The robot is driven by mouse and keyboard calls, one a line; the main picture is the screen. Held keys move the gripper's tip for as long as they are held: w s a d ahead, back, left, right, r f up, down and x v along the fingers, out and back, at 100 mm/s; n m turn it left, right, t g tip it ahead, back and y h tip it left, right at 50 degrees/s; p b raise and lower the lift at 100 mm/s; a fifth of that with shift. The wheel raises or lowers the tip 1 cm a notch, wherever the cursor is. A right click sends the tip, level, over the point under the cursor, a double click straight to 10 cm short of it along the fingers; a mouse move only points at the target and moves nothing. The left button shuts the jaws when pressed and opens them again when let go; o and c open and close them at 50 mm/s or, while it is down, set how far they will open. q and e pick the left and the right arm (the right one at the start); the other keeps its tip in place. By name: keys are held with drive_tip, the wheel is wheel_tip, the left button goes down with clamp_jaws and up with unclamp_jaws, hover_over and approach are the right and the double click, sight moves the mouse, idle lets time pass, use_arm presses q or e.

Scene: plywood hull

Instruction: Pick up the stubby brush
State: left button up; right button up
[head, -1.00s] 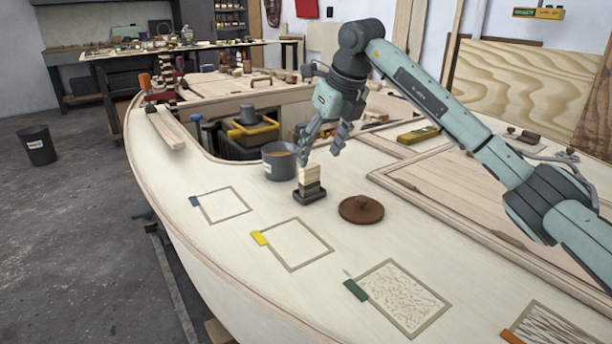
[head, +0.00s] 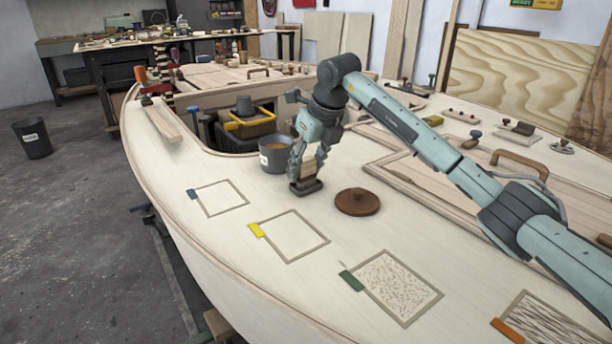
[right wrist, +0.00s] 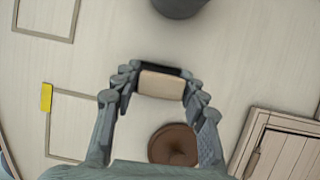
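The stubby brush (head: 306,188) stands upright on the pale deck, with a light wooden block handle above a dark base. In the right wrist view the brush (right wrist: 162,86) shows from above, between my fingertips. My right gripper (head: 308,168) points down over it, one finger on each side of the handle. The fingers of the right gripper (right wrist: 161,80) look very close to the block's two ends; whether they press on it I cannot tell. The fingers partly hide the handle in the head view. My left gripper is not in view.
A grey pot (head: 273,157) with tan contents stands just behind the brush. A round brown lid (head: 357,202) lies to its right. Outlined squares with blue, yellow (head: 256,230), green and orange tabs mark the deck in front. The open hatch (head: 225,135) lies behind left.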

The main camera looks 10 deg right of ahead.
sight(306, 158)
drive_tip(key=c, duration=0.7)
drive_tip(key=shift+o, duration=0.2)
drive_tip(key=shift+r, duration=0.1)
drive_tip(key=shift+r, duration=0.5)
wheel_tip(306, 158, up, 3)
drive_tip(key=shift+w+f+b, duration=0.1)
drive_tip(key=shift+b, duration=0.25)
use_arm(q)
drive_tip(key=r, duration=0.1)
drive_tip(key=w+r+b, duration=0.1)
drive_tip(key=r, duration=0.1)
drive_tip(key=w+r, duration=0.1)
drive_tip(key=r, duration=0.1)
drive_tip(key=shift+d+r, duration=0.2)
use_arm(e)
drive_tip(key=s+a+r, duration=0.5)
drive_tip(key=a+r, duration=0.2)
drive_tip(key=a, duration=0.3)
drive_tip(key=shift+a, duration=0.3)
